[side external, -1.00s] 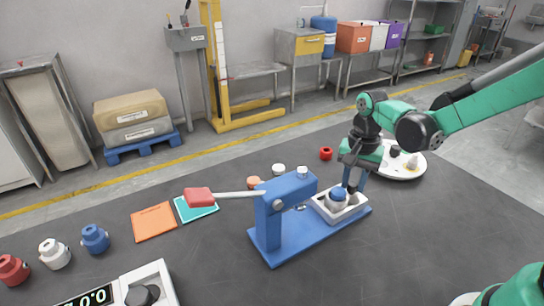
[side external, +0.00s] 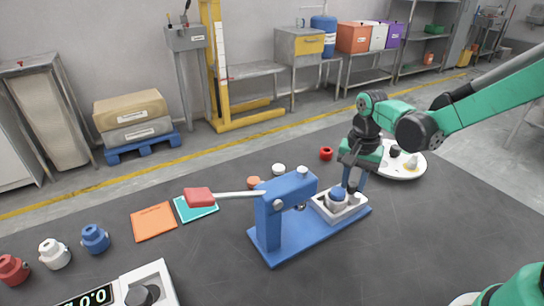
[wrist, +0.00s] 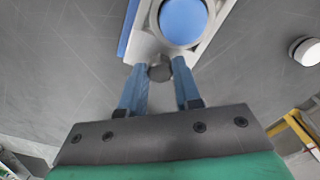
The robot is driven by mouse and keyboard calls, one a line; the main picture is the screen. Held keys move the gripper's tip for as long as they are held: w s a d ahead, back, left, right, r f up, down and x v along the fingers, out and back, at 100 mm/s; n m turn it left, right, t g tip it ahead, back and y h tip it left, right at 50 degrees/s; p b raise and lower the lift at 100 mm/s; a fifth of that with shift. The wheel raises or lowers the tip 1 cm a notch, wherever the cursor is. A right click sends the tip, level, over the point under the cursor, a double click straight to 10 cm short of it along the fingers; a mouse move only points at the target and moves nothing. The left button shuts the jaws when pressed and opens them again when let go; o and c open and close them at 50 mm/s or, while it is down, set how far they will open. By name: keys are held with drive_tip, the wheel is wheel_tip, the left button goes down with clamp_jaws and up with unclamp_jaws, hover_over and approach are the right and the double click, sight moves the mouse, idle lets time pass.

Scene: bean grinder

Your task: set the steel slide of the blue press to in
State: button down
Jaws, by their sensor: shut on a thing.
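The blue press (side external: 273,222) stands on its long blue base, with a lever ending in a red handle (side external: 198,197) that points left. Its pale slide (side external: 322,208) sits at the right end of the base, out to the right of the press head. In the side view my gripper (side external: 351,186) partly hides the slide's far side, and the knob is hidden.
Orange (side external: 153,221) and teal (side external: 195,207) mats lie left of the press. Red, white and blue fittings (side external: 95,239) and a scale (side external: 130,288) are at the front left. The table right of the press is clear.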

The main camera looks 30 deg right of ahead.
sight(336, 190)
drive_tip(key=a, duration=0.4)
drive_tip(key=shift+a, duration=0.35)
drive_tip(key=c, duration=0.6)
unclamp_jaws()
drive_tip(key=shift+r, duration=2.85)
